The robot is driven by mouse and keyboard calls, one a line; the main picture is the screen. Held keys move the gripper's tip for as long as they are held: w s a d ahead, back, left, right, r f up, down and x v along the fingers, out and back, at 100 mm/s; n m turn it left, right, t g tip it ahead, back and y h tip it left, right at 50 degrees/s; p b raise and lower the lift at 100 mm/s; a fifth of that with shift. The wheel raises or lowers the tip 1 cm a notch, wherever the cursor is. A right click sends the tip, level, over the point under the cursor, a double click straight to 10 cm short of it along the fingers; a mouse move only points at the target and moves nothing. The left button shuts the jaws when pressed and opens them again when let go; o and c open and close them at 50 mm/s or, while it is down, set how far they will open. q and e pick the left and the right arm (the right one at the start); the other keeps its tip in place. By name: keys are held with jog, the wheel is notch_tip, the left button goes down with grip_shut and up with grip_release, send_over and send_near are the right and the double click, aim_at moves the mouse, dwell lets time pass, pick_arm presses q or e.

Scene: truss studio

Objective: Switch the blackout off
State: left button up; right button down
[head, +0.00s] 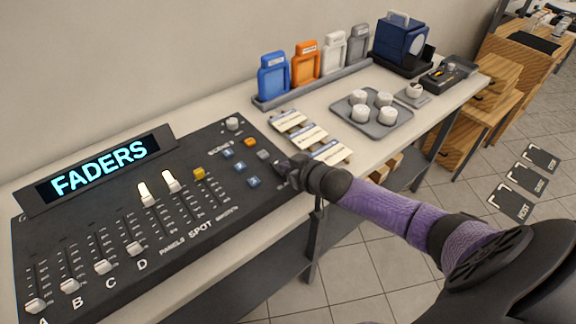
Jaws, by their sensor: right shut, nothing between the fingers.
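The lighting console (90,210) is a dark sloped panel on the left of the bench, and its display (105,168) reads "FADERS" in cyan. Its right part has blue buttons (240,167), an orange button (250,142), a grey button (264,154), a yellow button (198,173) and a pale knob (232,123). I cannot read which control is the blackout. My right gripper (280,166) is shut and empty, with its tips at the console's right edge, just beside the grey button. It hides part of that corner; I cannot tell whether it touches. My left gripper is out of view.
Label cards (307,136) lie right of the console. Beyond are a grey tray (345,113) with several white cups, a rack (300,88) of coloured holders and a blue machine (402,40). The bench's front edge runs below my right arm. Floor mats (510,203) lie at right.

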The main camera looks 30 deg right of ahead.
notch_tip(320, 180, up, 5)
jog(key=p, duration=0.4)
jog(key=shift+f+p, duration=0.2)
jog(key=shift+p, duration=0.1)
jog(key=s+r+p, duration=0.1)
jog(key=s+p, duration=0.2)
jog(key=s, duration=0.6)
jog(key=shift+s+d+r, duration=0.35)
jog(key=shift+r, duration=0.05)
